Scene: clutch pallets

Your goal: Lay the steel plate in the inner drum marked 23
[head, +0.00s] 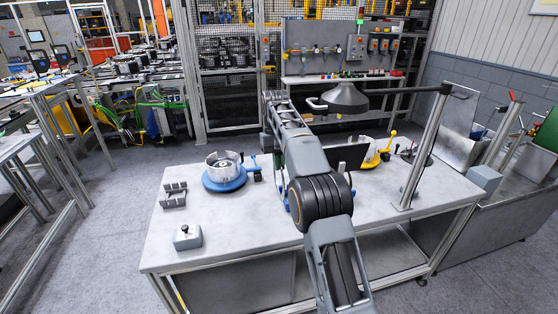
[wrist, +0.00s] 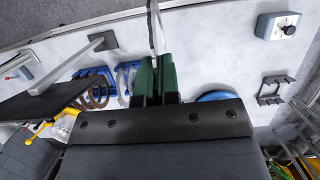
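My gripper (wrist: 157,82) has green fingers, closed on a thin pale plate seen edge-on, which I take for the steel plate (wrist: 156,30). The plate stands on edge between the fingers; in the head view my arm hides it and most of the gripper. A silver drum (head: 223,168) sits on a round blue base (head: 225,184) on the left of the table, left of my arm. No number 23 is legible. In the wrist view only part of the blue base (wrist: 215,96) shows beside the fingers; the drum is hidden behind my gripper.
A blue rack with brown rings (wrist: 98,92) stands near the gripper. A dark fork-like holder (head: 174,194) and a grey knob box (head: 187,237) lie left. A yellow fixture (head: 376,157), a lamp (head: 345,98) and its post (head: 424,150) stand right. The table's front (head: 240,240) is clear.

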